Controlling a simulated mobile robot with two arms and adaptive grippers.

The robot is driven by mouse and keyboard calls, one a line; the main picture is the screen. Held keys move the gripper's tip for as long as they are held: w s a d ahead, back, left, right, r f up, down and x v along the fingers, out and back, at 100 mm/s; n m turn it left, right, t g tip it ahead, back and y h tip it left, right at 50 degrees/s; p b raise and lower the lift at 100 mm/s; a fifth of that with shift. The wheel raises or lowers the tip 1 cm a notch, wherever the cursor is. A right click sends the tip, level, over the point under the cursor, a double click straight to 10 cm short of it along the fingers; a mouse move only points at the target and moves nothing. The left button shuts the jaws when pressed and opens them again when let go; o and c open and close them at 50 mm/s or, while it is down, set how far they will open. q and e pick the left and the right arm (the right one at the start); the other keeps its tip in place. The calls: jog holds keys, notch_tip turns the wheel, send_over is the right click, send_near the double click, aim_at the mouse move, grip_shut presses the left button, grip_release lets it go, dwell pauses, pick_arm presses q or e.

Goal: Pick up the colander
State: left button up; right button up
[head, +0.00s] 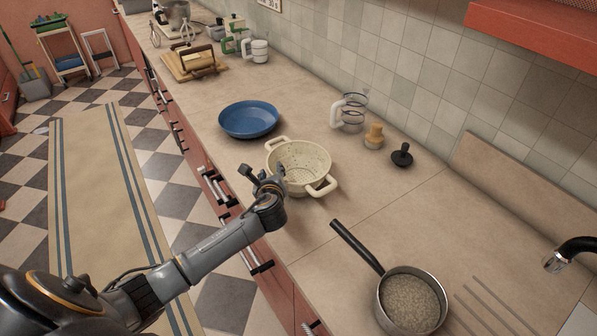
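The cream colander (312,158) sits upright on the counter, with one loop handle at its upper left and another at its lower right. My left gripper (263,178) is at the colander's near left side. Its fingers look spread apart, and one overlaps the colander's wall in the picture. I cannot tell whether it touches the wall. Part of the colander's near left side is hidden behind the gripper. My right gripper is not in view.
A blue plate (249,119) lies behind the colander. A saucepan (411,303) with its black handle toward the colander stands at the front right. A glass mug (351,112), a wooden item (374,137) and a black item (402,155) stand near the tiled wall.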

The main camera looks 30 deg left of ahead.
pick_arm(q)
jog(key=shift+x, duration=0.85)
jog(key=shift+s, duration=0.1)
grip_shut()
jog(key=shift+r, duration=0.1)
jog(key=shift+r, duration=0.2)
notch_tip(320, 180, up, 2)
jog(key=shift+r+b, duration=0.1)
jog(key=shift+b, duration=0.45)
jog(key=s+d+r+b, duration=0.2)
jog(key=s+d+r, duration=0.5)
jog(key=s+r, duration=0.3)
jog(key=shift+v, duration=0.9)
